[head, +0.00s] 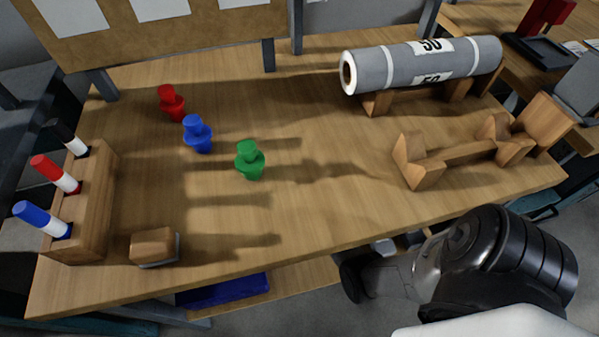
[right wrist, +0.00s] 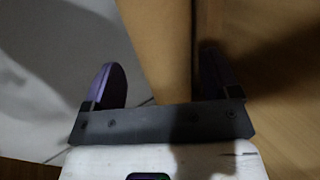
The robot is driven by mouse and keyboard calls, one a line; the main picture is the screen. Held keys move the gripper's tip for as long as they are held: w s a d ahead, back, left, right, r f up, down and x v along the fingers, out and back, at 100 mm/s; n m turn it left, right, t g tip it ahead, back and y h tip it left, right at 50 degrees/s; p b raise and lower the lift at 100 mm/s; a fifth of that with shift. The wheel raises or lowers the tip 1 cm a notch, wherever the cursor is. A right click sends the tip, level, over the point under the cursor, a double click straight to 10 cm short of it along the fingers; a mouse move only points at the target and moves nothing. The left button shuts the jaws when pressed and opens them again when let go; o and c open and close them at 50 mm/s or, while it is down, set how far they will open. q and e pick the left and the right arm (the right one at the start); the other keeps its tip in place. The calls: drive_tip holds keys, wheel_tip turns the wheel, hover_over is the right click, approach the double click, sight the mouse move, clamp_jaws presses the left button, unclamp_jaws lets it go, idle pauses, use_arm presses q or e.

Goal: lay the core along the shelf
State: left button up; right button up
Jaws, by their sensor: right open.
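A grey roll (head: 425,66) with white bands, printed labels and a hollow brown core (head: 347,73) at its left end lies across a wooden stand at the back right of the table. A lower wooden shelf (head: 306,277) shows under the table's front edge. No separate loose core can be made out. My right gripper (right wrist: 160,82) is open in the right wrist view. A tan wooden strip (right wrist: 163,45) shows between its fingers; I cannot tell whether it is a table edge or another piece. My left gripper is not in view.
An empty V-notched wooden cradle (head: 455,152) stands at the right front. A marker rack (head: 98,205) and wooden block (head: 153,245) are at left. A blue bin (head: 225,289) is below.

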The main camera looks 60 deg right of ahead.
drive_tip(key=p+v, duration=0.6)
drive_tip(key=v, duration=0.6)
drive_tip(key=shift+p, duration=0.35)
drive_tip(key=shift+s+r, duration=0.1)
drive_tip(key=shift+r, duration=0.05)
drive_tip(key=shift+a, duration=0.1)
